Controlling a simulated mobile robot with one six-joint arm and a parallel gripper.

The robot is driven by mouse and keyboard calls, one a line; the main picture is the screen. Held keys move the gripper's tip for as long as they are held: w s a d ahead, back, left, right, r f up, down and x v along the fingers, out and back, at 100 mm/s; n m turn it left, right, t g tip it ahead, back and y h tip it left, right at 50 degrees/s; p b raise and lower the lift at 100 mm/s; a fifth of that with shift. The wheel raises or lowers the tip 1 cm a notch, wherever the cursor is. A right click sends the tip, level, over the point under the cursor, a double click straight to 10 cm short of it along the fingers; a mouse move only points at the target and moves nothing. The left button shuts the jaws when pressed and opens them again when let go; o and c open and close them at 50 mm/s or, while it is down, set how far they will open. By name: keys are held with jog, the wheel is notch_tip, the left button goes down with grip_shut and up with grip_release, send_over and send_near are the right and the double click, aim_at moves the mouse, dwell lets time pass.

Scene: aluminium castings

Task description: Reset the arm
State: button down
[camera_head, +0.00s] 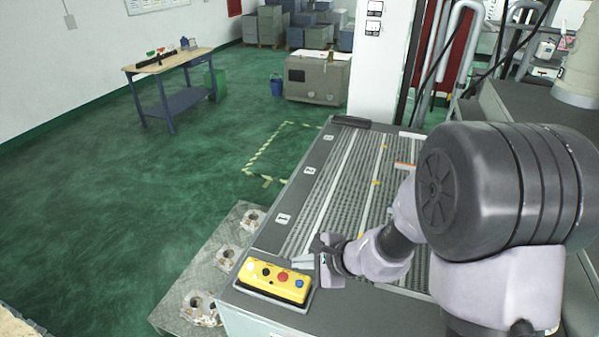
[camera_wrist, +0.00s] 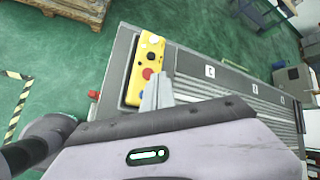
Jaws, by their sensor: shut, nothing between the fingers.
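My gripper (camera_head: 303,262) is shut and empty in the head view. It hangs over the near left corner of the grey conveyor table (camera_head: 262,240), just beside the yellow button box (camera_head: 275,281). In the wrist view my gripper (camera_wrist: 160,84) shows as pale grey fingers close together, overlapping the edge of the yellow button box (camera_wrist: 150,52). I cannot tell whether the fingers touch the box. The box has black, red and blue buttons. My arm reaches in from the right of the head view, bent at its joints, and hides part of the conveyor rollers.
Metal castings (camera_head: 200,307) lie on a pallet at the table's left side. A wooden-topped workbench (camera_head: 170,62) stands far left. A white pillar (camera_head: 376,70) stands behind the table. Grey cabinet (camera_head: 315,78) and blue bin (camera_head: 276,86) are farther back. The green floor at left is mostly clear.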

jog(key=s+d+f+n+g+h+b, duration=0.1)
jog(key=s+d+f+n+b, duration=0.1)
jog(key=s+n+b, duration=0.55)
jog(key=s+d+f+n+h+b, duration=0.1)
jog(key=s+f+n+b, duration=0.15)
jog(key=s+b, duration=0.9)
jog(key=s+d+f+n+t+h+b, duration=0.1)
jog(key=s+d+f+h+b, duration=0.2)
jog(key=d+b, duration=0.2)
jog(key=shift+d+n+b, duration=0.3)
jog(key=shift+d, duration=0.55)
jog(key=shift+s+f, duration=0.1)
